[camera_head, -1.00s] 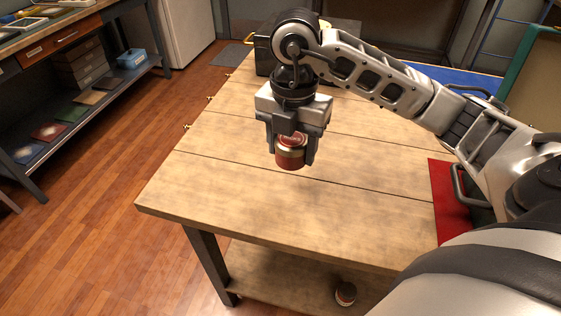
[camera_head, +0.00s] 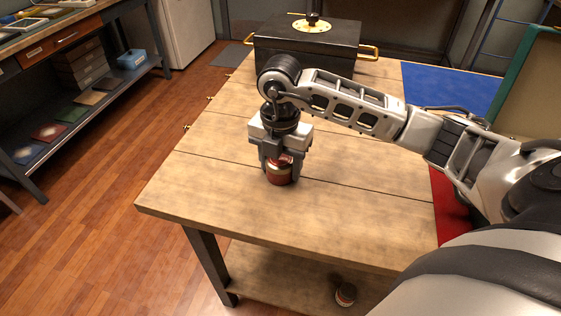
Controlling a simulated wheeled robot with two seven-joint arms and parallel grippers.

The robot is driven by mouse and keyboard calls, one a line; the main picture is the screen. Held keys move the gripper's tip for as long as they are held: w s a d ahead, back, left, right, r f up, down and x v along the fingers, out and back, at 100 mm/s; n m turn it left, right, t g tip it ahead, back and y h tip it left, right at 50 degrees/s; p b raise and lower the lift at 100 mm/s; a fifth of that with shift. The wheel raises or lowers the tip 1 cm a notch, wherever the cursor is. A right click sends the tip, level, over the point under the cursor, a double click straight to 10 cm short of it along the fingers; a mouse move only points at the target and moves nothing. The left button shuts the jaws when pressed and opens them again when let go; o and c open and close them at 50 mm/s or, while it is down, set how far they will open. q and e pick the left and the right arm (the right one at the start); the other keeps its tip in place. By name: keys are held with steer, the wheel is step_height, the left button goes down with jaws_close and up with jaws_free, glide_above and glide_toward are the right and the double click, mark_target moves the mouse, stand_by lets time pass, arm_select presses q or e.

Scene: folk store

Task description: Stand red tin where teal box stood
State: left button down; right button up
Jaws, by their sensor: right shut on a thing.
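The red tin (camera_head: 279,176) is a small red can with a pale band, over the middle-left of the wooden table (camera_head: 350,215). My right gripper (camera_head: 278,165) points down and is shut around the tin's upper part. The tin is upright and its base is at or very near the tabletop; I cannot tell whether it touches. No teal box shows on the table. My left gripper is not in view.
A black chest (camera_head: 310,45) with brass handles stands at the table's back. A blue mat (camera_head: 450,88) and a red mat (camera_head: 449,210) lie on the right. A small jar (camera_head: 345,294) stands on the lower shelf. The table's front left is clear.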

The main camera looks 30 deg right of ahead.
steer(key=o, duration=1)
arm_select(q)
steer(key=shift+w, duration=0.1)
arm_select(e)
steer(key=shift+r, duration=0.3)
step_height(320, 180, up, 11)
steer(key=shift+f+p, duration=0.15)
steer(key=shift+p, duration=0.4)
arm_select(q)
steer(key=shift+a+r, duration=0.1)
arm_select(e)
steer(key=shift+r, duration=0.5)
